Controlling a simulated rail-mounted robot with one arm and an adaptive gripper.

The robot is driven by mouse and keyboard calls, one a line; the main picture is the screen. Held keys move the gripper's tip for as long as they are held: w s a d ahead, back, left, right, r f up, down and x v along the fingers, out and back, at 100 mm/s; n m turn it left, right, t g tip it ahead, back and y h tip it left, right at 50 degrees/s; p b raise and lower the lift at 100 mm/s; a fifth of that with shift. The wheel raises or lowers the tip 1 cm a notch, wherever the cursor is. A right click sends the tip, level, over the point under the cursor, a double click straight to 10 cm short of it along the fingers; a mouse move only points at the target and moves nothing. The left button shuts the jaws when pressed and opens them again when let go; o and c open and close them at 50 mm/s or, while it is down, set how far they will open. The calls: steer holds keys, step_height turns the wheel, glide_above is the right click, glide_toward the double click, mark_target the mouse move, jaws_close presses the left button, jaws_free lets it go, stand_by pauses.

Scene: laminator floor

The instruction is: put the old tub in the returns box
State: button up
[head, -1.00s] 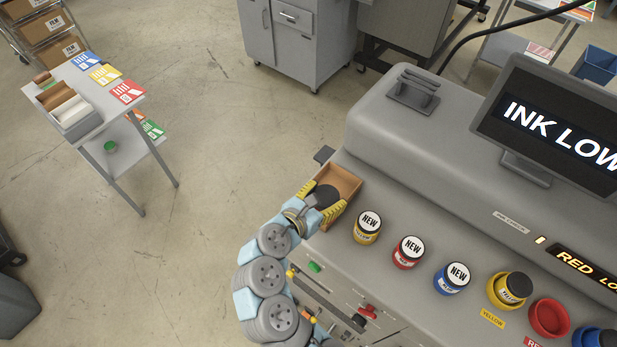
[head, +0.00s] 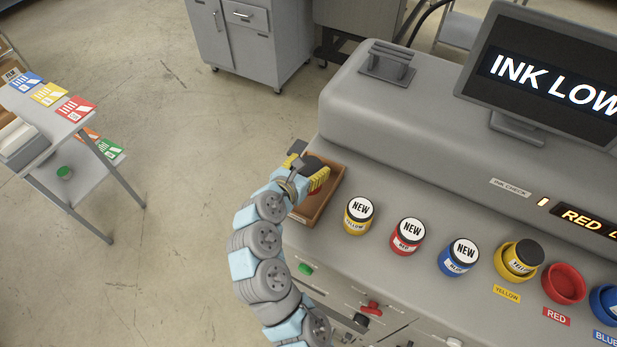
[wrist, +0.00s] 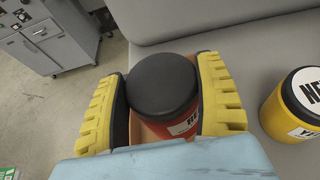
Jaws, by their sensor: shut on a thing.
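The old tub (wrist: 160,85) is red with a black lid. My gripper (wrist: 170,100) is shut on it, one yellow-ribbed finger on each side. In the head view my gripper (head: 305,172) is over the far end of the brown returns box (head: 313,212), whose near part shows bare. Orange-brown box surface shows below and beside the tub in the wrist view. I cannot tell whether the tub touches the box floor. The tub's underside is hidden.
New yellow (head: 359,216), red (head: 407,236) and blue (head: 459,256) tubs stand right of the box. Beyond are a yellow holder with a tub (head: 521,259), an empty red holder (head: 563,284) and a partly cut-off blue holder (head: 606,303). A monitor (head: 545,75) stands behind.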

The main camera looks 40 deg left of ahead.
steer(key=shift+w+a+f+b, duration=0.15)
steer(key=shift+f+b, duration=0.1)
steer(key=shift+f, duration=0.1)
steer(key=shift+w+a+f+b, duration=0.1)
steer(key=shift+w+f+b, duration=0.1)
steer(key=shift+f, duration=0.1)
step_height(320, 180, down, 3)
steer(key=b, duration=0.2)
steer(key=shift+r+b, duration=0.1)
steer(key=shift+b, duration=0.2)
steer(key=shift+r, duration=0.1)
steer(key=o, duration=1.2)
